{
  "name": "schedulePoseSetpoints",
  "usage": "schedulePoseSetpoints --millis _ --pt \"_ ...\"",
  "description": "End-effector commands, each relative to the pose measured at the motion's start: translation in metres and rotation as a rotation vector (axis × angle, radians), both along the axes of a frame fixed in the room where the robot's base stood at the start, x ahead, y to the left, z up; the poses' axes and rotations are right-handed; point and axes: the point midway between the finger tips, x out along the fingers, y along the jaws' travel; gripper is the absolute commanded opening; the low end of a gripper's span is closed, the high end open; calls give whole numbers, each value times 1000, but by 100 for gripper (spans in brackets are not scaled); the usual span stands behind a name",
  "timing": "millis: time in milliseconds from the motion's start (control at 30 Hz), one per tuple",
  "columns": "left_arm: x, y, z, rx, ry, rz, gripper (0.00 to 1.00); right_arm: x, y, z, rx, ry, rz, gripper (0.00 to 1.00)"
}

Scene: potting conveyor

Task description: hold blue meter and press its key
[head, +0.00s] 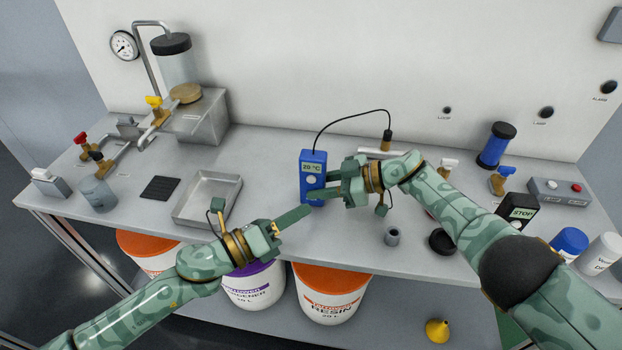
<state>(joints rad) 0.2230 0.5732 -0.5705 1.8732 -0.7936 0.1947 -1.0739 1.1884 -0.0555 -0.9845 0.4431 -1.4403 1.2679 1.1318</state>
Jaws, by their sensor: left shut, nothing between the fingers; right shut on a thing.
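The blue meter (314,157) stands upright near the middle of the bench, with a small screen reading about 20 °C and a round pale key (310,180) below it. A black cable runs from its top to a probe (387,136) at the right. My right gripper (330,190) is shut on the meter's lower part from the right, and its fingers hide some of it. My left gripper (308,211) is shut and empty, its fingertips just in front of and below the meter, left of the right gripper's fingers. I cannot tell whether they touch the meter.
A metal tray (234,184), a black mat (160,188) and a glass beaker (98,194) lie to the left. A grey cup (392,236) and black lid (442,242) stand right of the grippers. Buckets (331,294) stand below the bench.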

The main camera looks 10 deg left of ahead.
Motion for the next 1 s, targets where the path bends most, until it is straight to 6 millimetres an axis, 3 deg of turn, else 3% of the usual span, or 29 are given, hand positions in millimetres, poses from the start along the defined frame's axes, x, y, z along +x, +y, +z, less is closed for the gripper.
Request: schedulePoseSetpoints --millis 133,167,200,267,667,833,1000 --pt "0 0 0 0 0 0 0 0 0 0 0 0 0 16" --pt "0 0 0 0 0 0 0 0 0 0 0 0 0 35" --pt "0 0 0 0 0 0 0 0 0 0 0 0 0 46" --pt "0 0 0 0 0 0 0 0 0 0 0 0 0 58" --pt "0 0 0 0 0 0 0 1 -9 3 0 -3 -1 58" --pt "0 0 0 0 0 0 0 0 -32 12 -2 -4 -1 58" --pt "0 0 0 0 0 0 0 1 -72 29 -2 -2 -2 58"
